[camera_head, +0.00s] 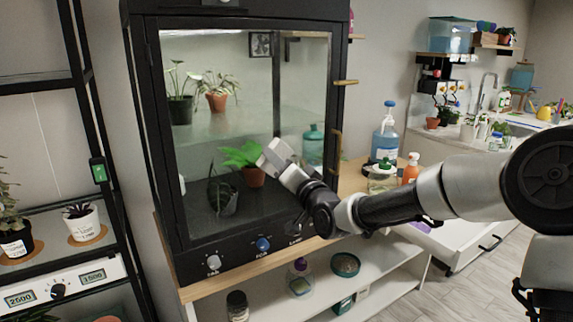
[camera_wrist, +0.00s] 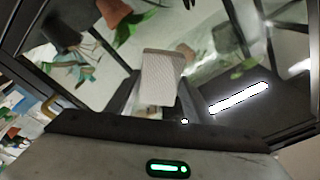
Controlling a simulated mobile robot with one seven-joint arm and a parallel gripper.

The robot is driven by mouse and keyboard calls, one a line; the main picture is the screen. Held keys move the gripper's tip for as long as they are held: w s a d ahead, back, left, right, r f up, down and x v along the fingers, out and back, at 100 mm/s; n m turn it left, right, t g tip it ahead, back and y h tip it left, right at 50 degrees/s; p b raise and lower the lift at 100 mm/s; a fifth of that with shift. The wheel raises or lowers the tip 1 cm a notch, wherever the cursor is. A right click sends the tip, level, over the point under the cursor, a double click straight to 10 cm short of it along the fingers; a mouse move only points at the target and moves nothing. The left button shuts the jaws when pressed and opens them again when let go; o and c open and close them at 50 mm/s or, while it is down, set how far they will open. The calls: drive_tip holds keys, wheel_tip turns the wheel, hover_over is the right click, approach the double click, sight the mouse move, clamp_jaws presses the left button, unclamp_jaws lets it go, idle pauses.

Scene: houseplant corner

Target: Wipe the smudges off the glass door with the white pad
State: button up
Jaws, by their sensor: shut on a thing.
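The glass door (camera_head: 230,60) of the black cabinet is closed, with plants showing behind the pane. My gripper (camera_head: 297,177) is in front of the lower right part of the pane, shut on the white pad (camera_head: 274,154). In the wrist view the pad (camera_wrist: 162,82) sticks out beyond my gripper (camera_wrist: 158,104) toward the glass. I cannot tell whether the pad touches the pane. A pale haze shows on the glass beside the pad in the wrist view; I cannot tell smudges from reflections there.
Brass handles (camera_head: 337,150) stick out at the door's right edge. A blue pump bottle (camera_head: 385,135), a green-topped bottle (camera_head: 382,178) and an orange spray bottle (camera_head: 411,169) stand right of the cabinet, close to my arm. Knobs (camera_head: 263,244) line the cabinet's lower front. A plant rack stands at left.

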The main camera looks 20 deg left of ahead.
sight(287, 150)
drive_tip(key=shift+r+p, duration=0.65)
drive_tip(key=shift+r, duration=0.65)
drive_tip(key=shift+w+d+p, duration=0.3)
drive_tip(key=shift+w+d, duration=1.1)
drive_tip(key=shift+w, duration=0.25)
drive_tip(key=shift+w+d+p, duration=0.3)
drive_tip(key=shift+w+d, duration=1.05)
drive_tip(key=shift+w, duration=0.25)
drive_tip(key=shift+w+d+f+p, duration=0.15)
drive_tip(key=shift+w+d+p, duration=0.5)
drive_tip(key=shift+w+d, duration=0.65)
drive_tip(key=shift+w+a, duration=0.1)
drive_tip(key=shift+a, duration=0.1)
drive_tip(key=shift+s+a+f+b, duration=0.1)
drive_tip(key=shift+s+a+b, duration=0.65)
drive_tip(key=shift+s+a, duration=0.3)
drive_tip(key=shift+s+a+r+b, duration=0.1)
drive_tip(key=shift+s+a+b, duration=0.75)
drive_tip(key=shift+s, duration=0.45)
drive_tip(key=shift+s+a+f+b, duration=0.1)
drive_tip(key=shift+s+a+b, duration=0.55)
drive_tip(key=shift+s+a, duration=0.45)
drive_tip(key=shift+s+a+b, duration=0.65)
drive_tip(key=shift+s+a, duration=0.3)
drive_tip(key=shift+s, duration=0.25)
